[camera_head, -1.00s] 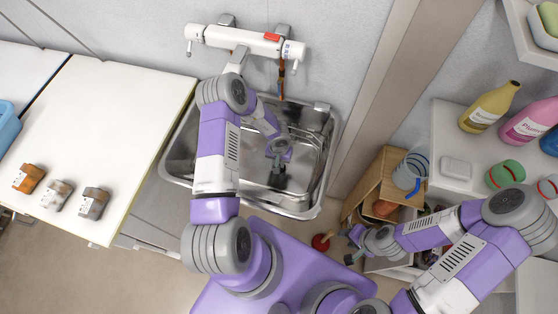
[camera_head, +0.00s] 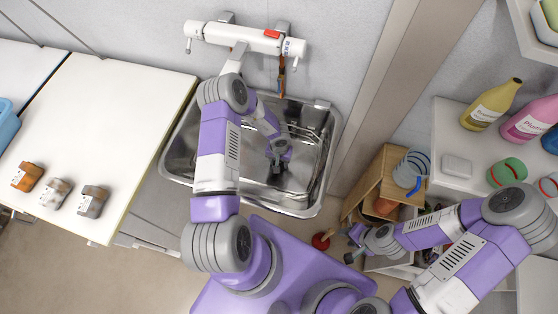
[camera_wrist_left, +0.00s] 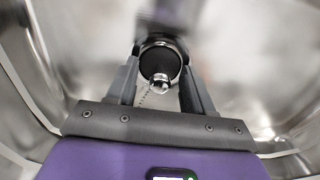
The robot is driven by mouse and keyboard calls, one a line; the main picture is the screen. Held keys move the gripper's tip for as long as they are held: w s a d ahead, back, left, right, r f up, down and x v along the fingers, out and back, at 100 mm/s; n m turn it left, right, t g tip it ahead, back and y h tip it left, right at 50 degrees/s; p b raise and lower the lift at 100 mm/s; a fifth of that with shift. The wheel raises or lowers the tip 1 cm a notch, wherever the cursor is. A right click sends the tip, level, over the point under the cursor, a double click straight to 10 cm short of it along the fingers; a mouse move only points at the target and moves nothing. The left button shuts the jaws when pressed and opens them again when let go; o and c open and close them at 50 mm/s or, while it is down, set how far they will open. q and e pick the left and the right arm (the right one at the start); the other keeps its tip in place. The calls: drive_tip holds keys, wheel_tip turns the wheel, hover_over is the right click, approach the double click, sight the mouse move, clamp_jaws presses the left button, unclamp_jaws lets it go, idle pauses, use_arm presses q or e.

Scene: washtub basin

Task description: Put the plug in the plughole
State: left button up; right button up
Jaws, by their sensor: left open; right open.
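The metal sink basin (camera_head: 318,180) is in the middle of the head view, with my left gripper (camera_head: 277,168) low inside it. In the left wrist view, the black round plug (camera_wrist_left: 150,64) has a shiny knob and a bead chain. It lies between the spread fingers of my left gripper (camera_wrist_left: 160,85), which is open. I cannot tell whether the fingers touch it. A dark round rim shows just beyond the plug, but I cannot tell whether it is the plughole or how the plug sits to it. My right gripper (camera_head: 352,250) is open and empty, outside the sink.
A white tap unit (camera_head: 245,38) is on the wall above the sink. A wooden cabinet (camera_head: 368,190) and a white shelf (camera_head: 450,140) with bottles stand on the right.

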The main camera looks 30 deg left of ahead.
use_arm(q)
wheel_tip(320, 180, up, 8)
drive_tip(key=shift+f+p, duration=0.2)
drive_tip(key=shift+p, duration=1.05)
drive_tip(key=shift+f, duration=0.1)
